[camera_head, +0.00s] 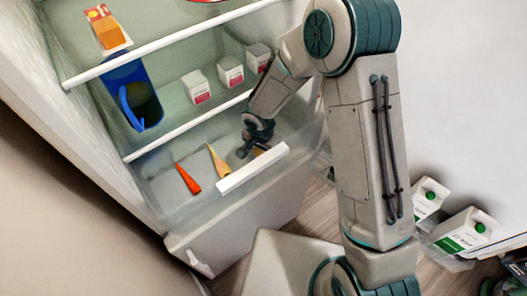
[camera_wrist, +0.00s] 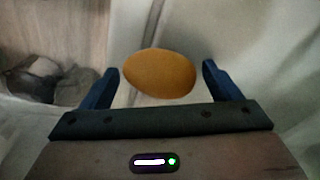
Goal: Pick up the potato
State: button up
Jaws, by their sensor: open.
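The potato (camera_wrist: 158,73) is an orange-brown oval in the wrist view. It lies between the two dark blue fingers of my gripper (camera_head: 254,146), with a visible gap on each side. My gripper is open and reaches down into the clear bottom drawer of the fridge. In the head view only a small brownish part of the potato (camera_head: 261,150) shows behind the gripper. I cannot tell how far the fingertips reach past the potato.
A carrot (camera_head: 187,179) and a tan, tapered vegetable (camera_head: 218,161) lie in the drawer to the left. The drawer's white front edge (camera_head: 252,168) is close to my gripper.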

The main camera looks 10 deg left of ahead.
jog(key=c, duration=1)
jog(key=shift+c, duration=0.2)
jog(key=shift+r, duration=0.1)
